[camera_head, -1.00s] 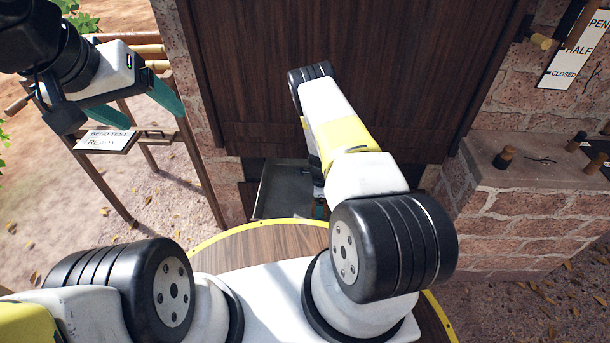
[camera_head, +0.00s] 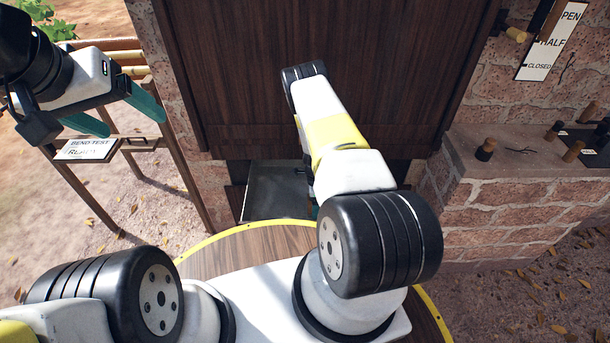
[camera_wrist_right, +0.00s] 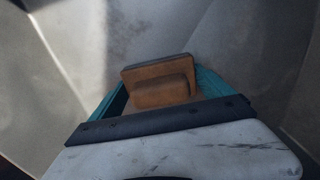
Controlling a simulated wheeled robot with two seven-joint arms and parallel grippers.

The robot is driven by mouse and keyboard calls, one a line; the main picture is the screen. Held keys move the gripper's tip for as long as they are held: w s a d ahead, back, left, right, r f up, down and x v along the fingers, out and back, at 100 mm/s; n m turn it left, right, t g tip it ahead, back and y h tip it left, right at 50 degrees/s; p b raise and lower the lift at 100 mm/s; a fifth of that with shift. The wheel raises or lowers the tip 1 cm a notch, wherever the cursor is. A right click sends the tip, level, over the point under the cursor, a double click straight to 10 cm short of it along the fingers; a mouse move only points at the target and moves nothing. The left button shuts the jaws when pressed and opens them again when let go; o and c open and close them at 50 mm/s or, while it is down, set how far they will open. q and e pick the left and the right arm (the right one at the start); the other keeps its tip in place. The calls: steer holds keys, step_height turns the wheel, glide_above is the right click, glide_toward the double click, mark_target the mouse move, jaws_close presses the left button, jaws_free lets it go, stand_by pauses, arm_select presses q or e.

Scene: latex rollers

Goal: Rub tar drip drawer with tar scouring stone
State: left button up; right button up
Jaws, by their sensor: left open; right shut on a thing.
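The tar drip drawer (camera_head: 272,190) is a grey metal tray low in front of the dark wooden cabinet in the head view. Its grey inner surfaces (camera_wrist_right: 240,35) fill the right wrist view, with a dark stain (camera_wrist_right: 130,22) at the top. My right gripper (camera_wrist_right: 160,92) is shut on the scouring stone (camera_wrist_right: 158,78), an orange-brown block, inside the drawer. I cannot tell whether the stone touches the metal. In the head view my right arm hides most of that gripper. My left gripper (camera_head: 118,114) is open and empty at the left, its teal fingers apart.
The dark wooden cabinet front (camera_head: 320,110) rises behind the drawer. A brick ledge (camera_head: 530,165) with small wooden knobs stands at right, below a sign (camera_head: 552,42).

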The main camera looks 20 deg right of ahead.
mark_target(294, 208)
steer(key=shift+w+a+f, duration=0.15)
steer(key=shift+a, duration=0.55)
steer(key=shift+w+a+f, duration=0.1)
steer(key=shift+a, duration=0.6)
steer(key=shift+c, duration=0.6)
steer(key=shift+w+a+r, duration=0.1)
steer(key=shift+w+a, duration=0.2)
steer(key=shift+a, duration=0.6)
steer(key=shift+w+a+r, duration=0.1)
steer(key=shift+w+a, duration=0.15)
steer(key=shift+a, duration=0.6)
steer(key=shift+w+a+r, duration=0.1)
steer(key=shift+w+a, duration=0.2)
steer(key=shift+a, duration=0.6)
steer(key=shift+r, duration=2.95)
steer(key=shift+r, duration=0.1)
steer(key=shift+r, duration=1.4)
